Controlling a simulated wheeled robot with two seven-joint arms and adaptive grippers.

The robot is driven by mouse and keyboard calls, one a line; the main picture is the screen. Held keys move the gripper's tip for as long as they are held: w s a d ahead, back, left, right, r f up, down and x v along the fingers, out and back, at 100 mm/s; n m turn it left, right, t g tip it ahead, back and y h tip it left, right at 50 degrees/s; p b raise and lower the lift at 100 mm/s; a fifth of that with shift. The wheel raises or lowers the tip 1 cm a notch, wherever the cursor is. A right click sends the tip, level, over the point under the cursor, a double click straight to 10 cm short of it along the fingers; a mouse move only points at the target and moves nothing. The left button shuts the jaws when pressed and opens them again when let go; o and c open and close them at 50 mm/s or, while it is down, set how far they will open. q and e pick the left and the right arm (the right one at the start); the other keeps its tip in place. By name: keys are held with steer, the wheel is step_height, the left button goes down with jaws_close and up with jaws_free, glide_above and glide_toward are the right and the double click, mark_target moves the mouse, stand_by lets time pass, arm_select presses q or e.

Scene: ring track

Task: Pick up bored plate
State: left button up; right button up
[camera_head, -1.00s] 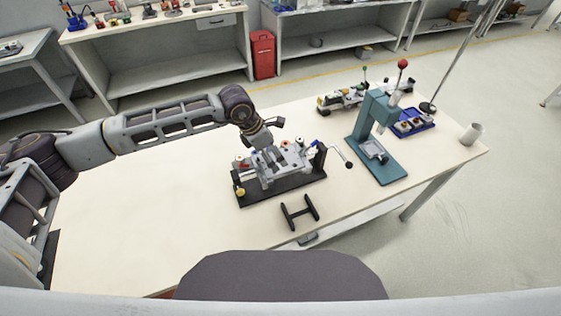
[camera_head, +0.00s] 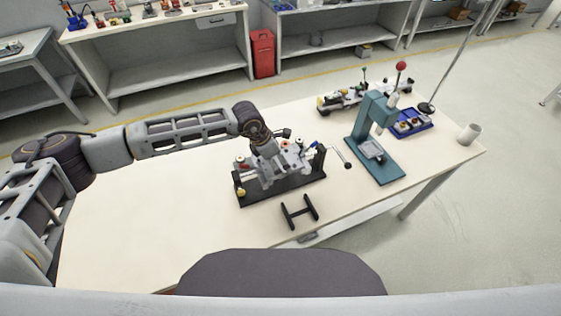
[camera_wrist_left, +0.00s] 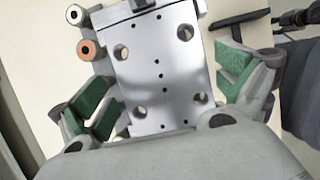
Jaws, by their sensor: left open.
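The bored plate (camera_wrist_left: 155,62) is a shiny metal plate with several round holes, seen in the left wrist view. My left gripper (camera_wrist_left: 162,88) is open, with one green-padded finger on each side of the plate. Gaps show between the pads and the plate's edges. In the head view my left gripper (camera_head: 270,172) is low over the fixture with the black base (camera_head: 290,190), and the plate is hard to make out there. My right gripper is not in view.
A black H-shaped handle piece (camera_head: 300,212) lies in front of the fixture. A teal press (camera_head: 372,140) stands to the right, with a blue tray (camera_head: 412,124) behind it and a white cup (camera_head: 470,134) near the table's right edge. The table's left side is clear.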

arm_select(q)
steer(key=shift+d+f, duration=0.1)
steer(key=shift+f, duration=0.1)
stand_by(0.3)
steer(key=c, duration=1.3)
steer(key=shift+r, duration=0.1)
steer(key=shift+c, duration=0.2)
